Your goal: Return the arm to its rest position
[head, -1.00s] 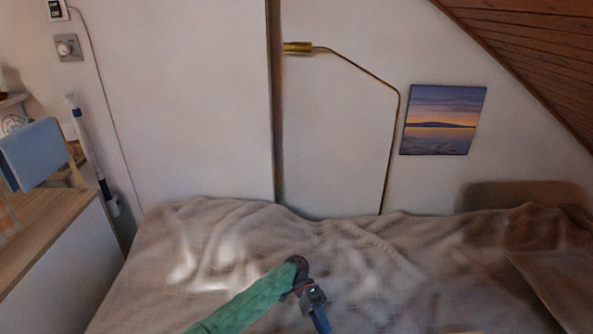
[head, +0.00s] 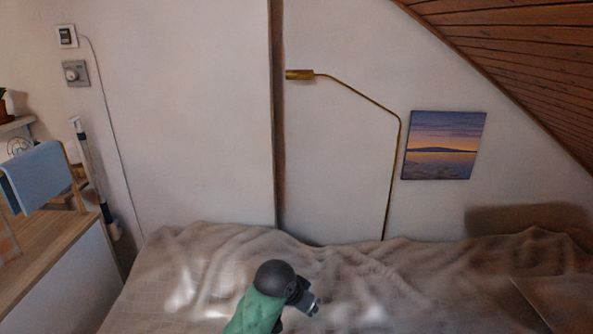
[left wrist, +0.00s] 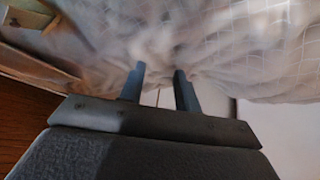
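My left arm, in a green sleeve with a dark joint, rises from the bottom of the head view in front of the bed. Its gripper fingers do not show there. In the left wrist view, my left gripper (left wrist: 160,76) has two blue-grey fingers set apart, with nothing between them. The pale checked bed cover (left wrist: 230,45) fills the space beyond the fingertips; I cannot tell the distance to it. My right arm and gripper are in neither view.
The rumpled bed (head: 190,265) spans the lower middle. A wooden-topped cabinet (head: 60,240) with a blue cloth (head: 38,178) stands at left. A brass lamp (head: 390,190) and a picture (head: 443,146) are at the back wall, under a sloping wooden ceiling (head: 510,50).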

